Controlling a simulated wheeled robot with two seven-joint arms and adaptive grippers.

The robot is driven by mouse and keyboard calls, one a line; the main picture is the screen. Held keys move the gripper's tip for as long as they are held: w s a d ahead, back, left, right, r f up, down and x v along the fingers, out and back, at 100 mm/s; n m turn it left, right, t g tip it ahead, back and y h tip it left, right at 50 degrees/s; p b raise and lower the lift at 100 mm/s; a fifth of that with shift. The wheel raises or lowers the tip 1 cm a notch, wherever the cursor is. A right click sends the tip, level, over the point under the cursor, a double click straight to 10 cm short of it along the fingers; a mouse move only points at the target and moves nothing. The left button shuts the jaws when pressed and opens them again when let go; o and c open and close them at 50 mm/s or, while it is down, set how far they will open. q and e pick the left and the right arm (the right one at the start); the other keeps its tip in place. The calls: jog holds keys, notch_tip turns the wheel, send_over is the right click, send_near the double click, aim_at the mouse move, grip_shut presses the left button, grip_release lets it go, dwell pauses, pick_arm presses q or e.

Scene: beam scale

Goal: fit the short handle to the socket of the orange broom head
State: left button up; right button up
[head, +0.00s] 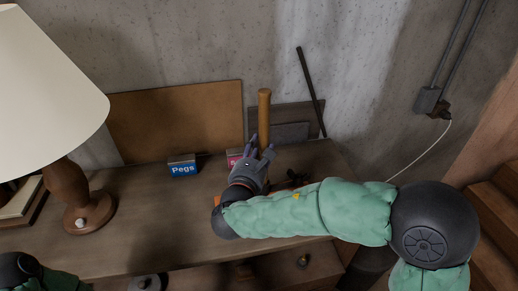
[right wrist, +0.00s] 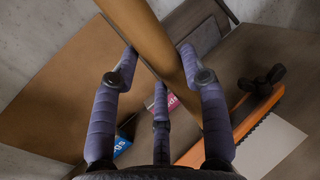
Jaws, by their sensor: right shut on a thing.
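The short handle is a light-brown wooden rod (head: 264,106). It stands roughly upright near the back of the table in the head view. My right gripper (head: 260,152) is shut on it, and the fingers close around the rod (right wrist: 150,35) in the right wrist view. An orange bar with a dark toothed or bristly edge, seemingly the broom head (right wrist: 243,110), lies on the table beside the handle. My arm mostly hides it in the head view. The handle's lower end is hidden by my fingers, so I cannot tell whether it touches the socket. My left gripper is out of view.
A black wing-shaped knob (right wrist: 262,80) sits by the orange bar. A blue "Pegs" label (head: 182,168) and a brown board (head: 175,122) stand at the back. A lamp (head: 70,195) stands left. A dark rod (head: 310,90) leans on the wall. The table's middle left is clear.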

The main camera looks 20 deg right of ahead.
jog(key=shift+f+b, duration=0.8)
jog(key=shift+f, duration=0.3)
jog(key=o, duration=1.3)
jog(key=shift+s+a, duration=0.1)
jog(key=v, duration=1.1)
jog(key=shift+s+a, duration=0.25)
jog(key=shift+s, duration=0.05)
